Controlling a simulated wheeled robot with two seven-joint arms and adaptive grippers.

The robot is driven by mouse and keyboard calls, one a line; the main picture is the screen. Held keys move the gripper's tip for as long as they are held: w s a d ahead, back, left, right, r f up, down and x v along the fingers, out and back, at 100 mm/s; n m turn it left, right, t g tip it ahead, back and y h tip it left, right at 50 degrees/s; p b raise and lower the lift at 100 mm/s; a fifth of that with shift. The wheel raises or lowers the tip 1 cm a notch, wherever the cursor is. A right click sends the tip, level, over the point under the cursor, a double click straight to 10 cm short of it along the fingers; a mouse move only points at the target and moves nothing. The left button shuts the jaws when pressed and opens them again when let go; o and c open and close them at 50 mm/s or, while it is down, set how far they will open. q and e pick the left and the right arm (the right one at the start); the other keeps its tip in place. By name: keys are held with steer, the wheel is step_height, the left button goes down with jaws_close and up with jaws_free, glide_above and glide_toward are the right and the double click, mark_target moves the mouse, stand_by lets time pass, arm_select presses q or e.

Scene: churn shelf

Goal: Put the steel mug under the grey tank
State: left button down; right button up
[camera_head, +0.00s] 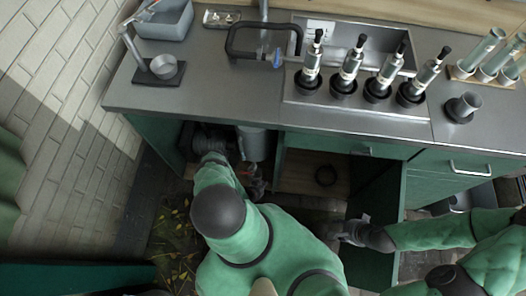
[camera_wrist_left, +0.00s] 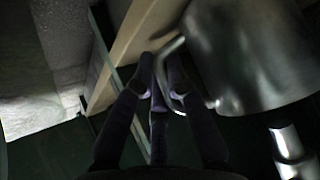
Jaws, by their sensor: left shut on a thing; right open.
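The steel mug (camera_wrist_left: 255,55) fills the upper right of the left wrist view, dark and shiny, with its handle on its left side. My left gripper (camera_wrist_left: 160,85) is shut on that handle. In the head view my left arm reaches into the open cabinet below the counter, and its fingertips are hard to make out in the shadow. A grey cylinder (camera_head: 253,143), which looks like the grey tank, is just right of my left wrist. Whether the mug is directly below it cannot be told. My right gripper (camera_head: 345,232) is open and empty near the cabinet door.
An open green door (camera_head: 377,205) stands right of the cabinet opening.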

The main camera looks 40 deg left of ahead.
arm_select(q)
steer(key=c, duration=1.5)
jaws_free()
steer(key=shift+f, duration=0.1)
steer(key=shift+r, duration=0.2)
steer(key=shift+p+v, duration=2.65)
steer(key=shift+v, duration=3.35)
